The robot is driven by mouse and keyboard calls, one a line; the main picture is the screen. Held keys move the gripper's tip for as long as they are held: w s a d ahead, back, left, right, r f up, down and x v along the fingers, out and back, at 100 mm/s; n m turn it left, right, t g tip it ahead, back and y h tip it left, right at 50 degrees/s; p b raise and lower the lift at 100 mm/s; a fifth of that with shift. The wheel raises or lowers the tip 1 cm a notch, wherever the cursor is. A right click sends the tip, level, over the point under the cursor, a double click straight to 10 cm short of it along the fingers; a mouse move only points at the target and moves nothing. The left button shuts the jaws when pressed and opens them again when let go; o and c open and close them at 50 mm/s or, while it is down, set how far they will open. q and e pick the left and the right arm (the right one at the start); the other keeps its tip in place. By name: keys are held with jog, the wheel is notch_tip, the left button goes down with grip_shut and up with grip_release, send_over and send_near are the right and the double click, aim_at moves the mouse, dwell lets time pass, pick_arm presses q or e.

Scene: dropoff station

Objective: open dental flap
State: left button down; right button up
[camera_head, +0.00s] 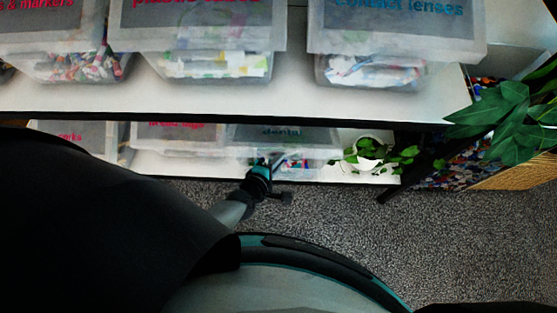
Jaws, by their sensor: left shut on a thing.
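The dental bin is a clear box on the lower shelf, and its grey flap (283,135) has dark teal lettering that is small and hard to read. Coloured items show in the bin's opening below the flap. My left gripper (262,163) is at the lower left part of this flap, shut on its edge. The fingertips are small and dark here, so the exact contact is hard to see. How far the flap is lifted cannot be told. My right gripper is not in view.
A bin with a red-lettered flap (178,132) stands left of the dental bin. A white pot with a trailing plant (367,155) stands to its right. The upper shelf (300,100) with larger bins overhangs it. Grey carpet (340,225) lies in front.

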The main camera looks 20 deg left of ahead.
pick_arm(q)
jog(key=shift+w+r, duration=0.15)
jog(key=c, duration=1)
grip_release()
jog(key=shift+s, duration=0.2)
jog(key=p+v, duration=0.4)
jog(key=v, duration=1.1)
jog(key=shift+p, duration=0.4)
